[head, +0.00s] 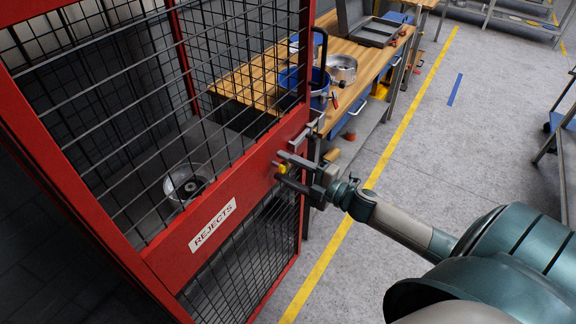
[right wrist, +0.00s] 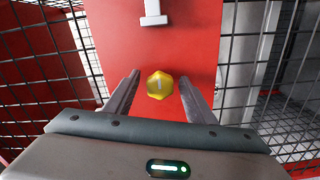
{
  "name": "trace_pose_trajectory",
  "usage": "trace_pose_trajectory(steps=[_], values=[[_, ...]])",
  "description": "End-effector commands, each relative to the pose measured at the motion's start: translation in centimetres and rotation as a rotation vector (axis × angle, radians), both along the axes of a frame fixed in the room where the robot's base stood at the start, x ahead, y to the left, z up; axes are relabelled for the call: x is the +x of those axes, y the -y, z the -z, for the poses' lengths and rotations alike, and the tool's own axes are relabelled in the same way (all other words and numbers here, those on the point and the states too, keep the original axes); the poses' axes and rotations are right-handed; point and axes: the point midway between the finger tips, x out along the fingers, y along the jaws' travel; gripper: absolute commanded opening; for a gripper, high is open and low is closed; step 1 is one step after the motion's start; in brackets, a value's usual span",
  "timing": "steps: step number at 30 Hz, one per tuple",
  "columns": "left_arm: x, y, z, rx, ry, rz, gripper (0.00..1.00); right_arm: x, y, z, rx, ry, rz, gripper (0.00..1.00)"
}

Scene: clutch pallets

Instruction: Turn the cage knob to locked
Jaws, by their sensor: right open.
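The cage knob (right wrist: 160,85) is a small yellow faceted knob with a pale mark on its face, set on the red door frame. In the head view the knob (head: 282,169) shows at the right end of the red rail. My right gripper (right wrist: 158,88) is open, with one finger on each side of the knob in the right wrist view; I cannot tell whether they touch it. In the head view the right gripper (head: 284,168) reaches the rail from the right. My left gripper is not in view.
The red mesh cage (head: 152,262) bears a REJECTS sign (head: 212,225), and a round metal part (head: 187,185) lies inside. A grey latch or handle (right wrist: 152,12) sits above the knob.

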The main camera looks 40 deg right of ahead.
Motion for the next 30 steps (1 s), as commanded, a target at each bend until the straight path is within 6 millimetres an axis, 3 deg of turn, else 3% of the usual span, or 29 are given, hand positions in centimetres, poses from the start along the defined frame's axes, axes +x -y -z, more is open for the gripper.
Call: trace_pose_trajectory(steps=[11,30], values=[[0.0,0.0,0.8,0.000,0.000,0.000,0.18,-1.6,0.6,0.3,0.000,-0.002,0.000,0.50],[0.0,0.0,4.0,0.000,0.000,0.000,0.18,-9.7,4.0,0.4,0.001,-0.003,0.000,0.50]])
